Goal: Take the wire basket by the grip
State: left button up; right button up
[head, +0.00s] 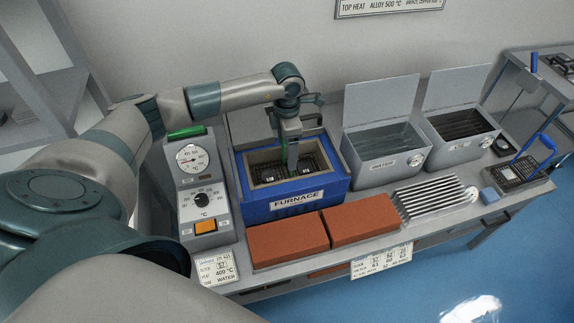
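A dark wire basket (268,180) sits inside the open blue furnace (262,208), with small pieces in it. My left gripper (292,160) points down over the furnace mouth, in front of the basket's middle. A narrow greenish upright part shows below the gripper body; I cannot tell if it is a finger or the basket's grip. Whether the fingers are open or shut does not show. Another dark wire basket (518,172) with a blue upright handle (547,141) stands at the bench's right end, far from the gripper. My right gripper is out of view.
The control box (203,190) stands left of the furnace, with two orange bricks (288,238) in front. Right of it are the water tank (380,165) and a second tank (458,140), both with raised lids. A ribbed rack (436,196) lies before them.

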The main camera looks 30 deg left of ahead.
pick_arm(q)
jog(key=shift+r, duration=0.1)
jog(key=c, duration=0.3)
jog(key=shift+r, duration=0.1)
jog(key=shift+c, duration=0.2)
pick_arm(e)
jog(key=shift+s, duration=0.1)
